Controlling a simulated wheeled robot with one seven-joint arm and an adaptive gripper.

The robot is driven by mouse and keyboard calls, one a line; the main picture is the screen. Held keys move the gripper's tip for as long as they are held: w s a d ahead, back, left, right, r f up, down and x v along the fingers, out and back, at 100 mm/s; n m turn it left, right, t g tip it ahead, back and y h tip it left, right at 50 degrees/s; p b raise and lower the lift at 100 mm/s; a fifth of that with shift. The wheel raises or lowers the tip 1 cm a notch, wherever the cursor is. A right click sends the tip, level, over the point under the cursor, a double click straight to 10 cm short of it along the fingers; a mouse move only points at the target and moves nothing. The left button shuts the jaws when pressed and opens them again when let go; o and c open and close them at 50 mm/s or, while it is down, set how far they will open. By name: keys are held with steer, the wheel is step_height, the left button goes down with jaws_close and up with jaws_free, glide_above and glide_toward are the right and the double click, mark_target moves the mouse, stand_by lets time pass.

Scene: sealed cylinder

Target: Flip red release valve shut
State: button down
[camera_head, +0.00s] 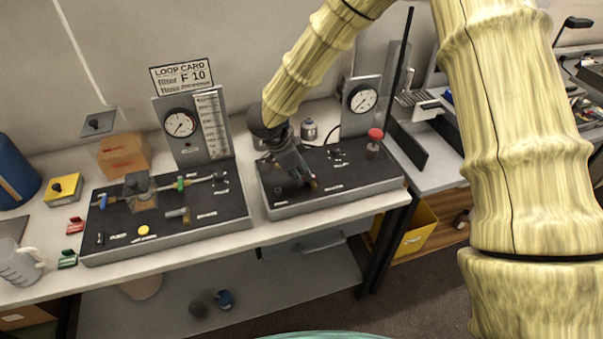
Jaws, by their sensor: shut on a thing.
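My gripper (300,182) reaches down over the left part of the right-hand black panel (345,183). Its dark fingers are shut on a small part low on that panel. A small reddish bit (313,185) shows at the fingertips and appears to be the red release valve. The gripper hides most of it, so its handle angle cannot be told. A red mushroom-shaped knob (375,134) stands at the panel's back right, apart from the gripper. A round gauge (362,98) stands behind the panel.
The left panel (205,208) carries a gauge (180,123), small valves and a yellow button (143,230). A small metal cylinder (309,130) stands behind my gripper. A thin black upright rod (398,75) rises right of the gauge. A clear jug (18,262) stands at far left.

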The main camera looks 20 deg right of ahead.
steer(key=c, duration=1.5)
jaws_free()
steer(key=shift+o, duration=0.2)
steer(key=shift+r, duration=0.1)
steer(key=v, duration=1.2)
